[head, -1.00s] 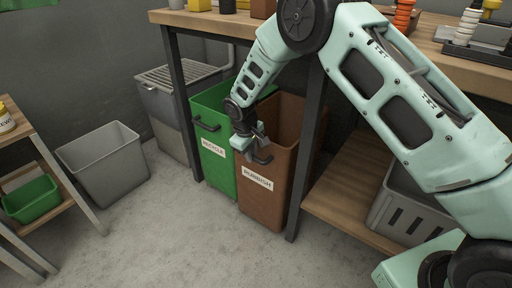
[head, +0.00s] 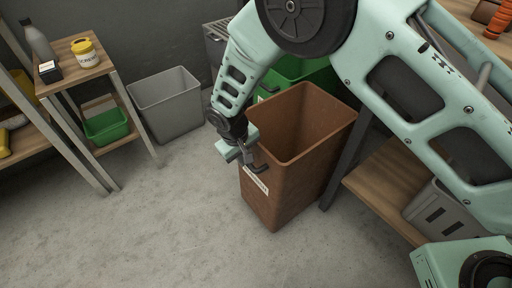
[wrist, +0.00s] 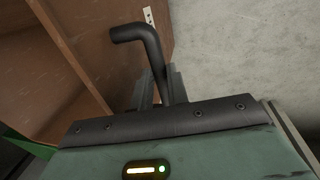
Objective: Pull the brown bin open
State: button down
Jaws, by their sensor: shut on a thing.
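The brown bin (head: 315,150) stands pulled out in front of the workbench, upright, with its top open and its inside empty as far as I see. Its white label (head: 256,181) is on the front, partly covered by the handle and gripper. My gripper (head: 244,156) is at the bin's dark front handle (head: 259,166) and is shut on it. In the wrist view the dark bent handle (wrist: 145,45) runs down between the fingers (wrist: 161,90), with the brown bin wall (wrist: 75,65) at left.
The green bin (head: 300,70) is behind the brown bin, partly hidden by my arm. A grey bin (head: 168,103) stands at left, beside a small wooden shelf (head: 78,70). A bench leg (head: 345,165) is close at the brown bin's right. The floor (head: 150,225) in front is clear.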

jog(key=shift+s+a, duration=0.2)
jog(key=shift+a, duration=0.1)
jog(key=c, duration=1.4)
grip_release()
jog(key=shift+o, duration=0.2)
notch_tip(320, 180, up, 17)
jog(key=s+a+p, duration=0.2)
jog(key=p, duration=0.1)
jog(key=shift+a+p, duration=0.35)
jog(key=shift+p, duration=0.05)
